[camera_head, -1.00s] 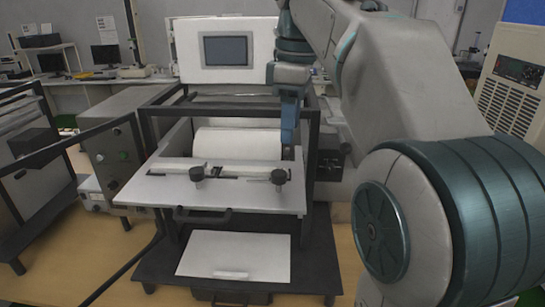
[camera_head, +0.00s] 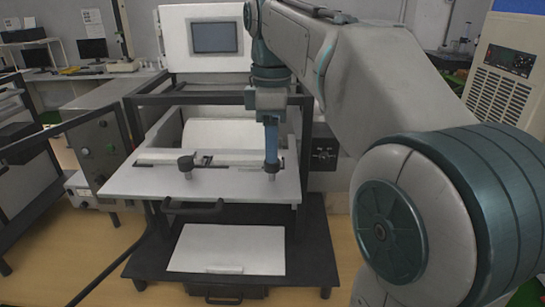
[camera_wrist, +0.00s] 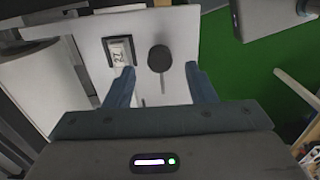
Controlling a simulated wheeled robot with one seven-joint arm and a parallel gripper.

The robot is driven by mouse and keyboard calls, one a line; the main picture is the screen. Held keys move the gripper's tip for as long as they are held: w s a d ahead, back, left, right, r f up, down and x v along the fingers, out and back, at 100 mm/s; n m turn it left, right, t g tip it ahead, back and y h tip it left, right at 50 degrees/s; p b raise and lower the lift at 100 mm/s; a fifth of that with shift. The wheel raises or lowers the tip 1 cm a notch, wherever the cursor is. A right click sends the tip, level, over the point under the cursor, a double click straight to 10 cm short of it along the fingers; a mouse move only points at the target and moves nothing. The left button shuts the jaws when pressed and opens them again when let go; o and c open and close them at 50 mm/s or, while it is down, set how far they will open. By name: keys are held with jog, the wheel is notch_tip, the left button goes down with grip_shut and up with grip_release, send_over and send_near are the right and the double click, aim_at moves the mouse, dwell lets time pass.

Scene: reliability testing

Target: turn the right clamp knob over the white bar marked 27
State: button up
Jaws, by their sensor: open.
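The right clamp knob (camera_wrist: 159,58) is a dark round knob, seen from above between the fingertips of my gripper (camera_wrist: 160,68) in the wrist view. A gap shows on both sides of it. A dark-framed label reading 27 (camera_wrist: 119,51) lies left of it on the white surface. The white bar (camera_head: 228,160) runs across the back of the white plate (camera_head: 225,182). The left clamp knob (camera_head: 186,161) is dark and stands at the bar's left part.
A black frame (camera_head: 307,150) surrounds the plate, with its right post close to my gripper. A white roll (camera_head: 215,134) lies behind the bar. A black handle (camera_head: 192,208) juts from the plate's front. The space above the plate's front is clear.

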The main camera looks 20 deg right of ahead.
jog(key=shift+f, duration=1.7)
jog(key=c, duration=1)
